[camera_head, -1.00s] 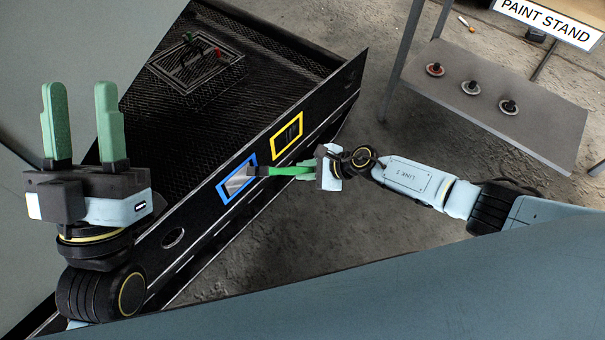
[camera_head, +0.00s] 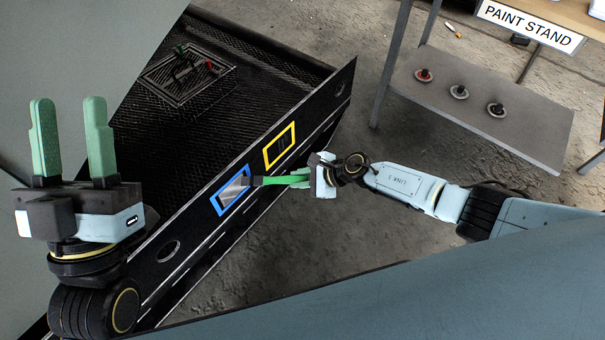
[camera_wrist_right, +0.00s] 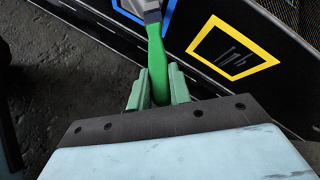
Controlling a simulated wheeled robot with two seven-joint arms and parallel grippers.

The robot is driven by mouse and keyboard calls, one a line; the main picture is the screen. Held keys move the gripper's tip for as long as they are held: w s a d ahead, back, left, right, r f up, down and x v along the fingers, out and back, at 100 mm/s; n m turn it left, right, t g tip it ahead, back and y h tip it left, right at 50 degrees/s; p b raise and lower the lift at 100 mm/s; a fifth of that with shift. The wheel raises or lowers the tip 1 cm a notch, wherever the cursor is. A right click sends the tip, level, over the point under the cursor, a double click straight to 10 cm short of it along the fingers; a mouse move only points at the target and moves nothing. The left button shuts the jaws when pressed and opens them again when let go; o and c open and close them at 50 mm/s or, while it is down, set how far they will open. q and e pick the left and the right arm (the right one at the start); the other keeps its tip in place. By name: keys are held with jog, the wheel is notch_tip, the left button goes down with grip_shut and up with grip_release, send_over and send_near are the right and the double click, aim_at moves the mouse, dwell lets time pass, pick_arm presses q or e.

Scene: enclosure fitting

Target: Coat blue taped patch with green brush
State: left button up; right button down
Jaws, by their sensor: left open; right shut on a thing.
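The blue taped patch (camera_head: 219,207) is a blue-outlined frame on the black enclosure's side panel, with a light grey inside partly covered by the brush. My right gripper (camera_head: 309,178) is shut on the green handle of the brush (camera_head: 277,180), whose dark and grey head reaches over the patch. I cannot tell whether the bristles touch it. In the right wrist view, the green brush (camera_wrist_right: 156,55) stands between the fingers and its head overlaps the blue tape (camera_wrist_right: 169,14). My left gripper (camera_head: 72,140) is open and empty, fingers pointing up, at the left.
A round hole (camera_head: 169,250) is in the same panel. The paint stand's shelf (camera_head: 440,112) holds three small round items at upper right.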

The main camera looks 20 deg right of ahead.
jog(key=s+a+p, duration=0.3)
jog(key=s+a, duration=0.2)
jog(key=a, duration=0.2)
dwell(1.3)
jog(key=s+d, duration=0.3)
jog(key=s, duration=0.1)
jog(key=shift+s+d+p, duration=0.35)
jog(key=shift+s+p, duration=0.05)
jog(key=shift+p, duration=0.05)
dwell(0.3)
jog(key=shift+s+d, duration=0.45)
jog(key=shift+s, duration=0.15)
jog(key=shift+s+d, duration=0.4)
jog(key=shift+s, duration=0.2)
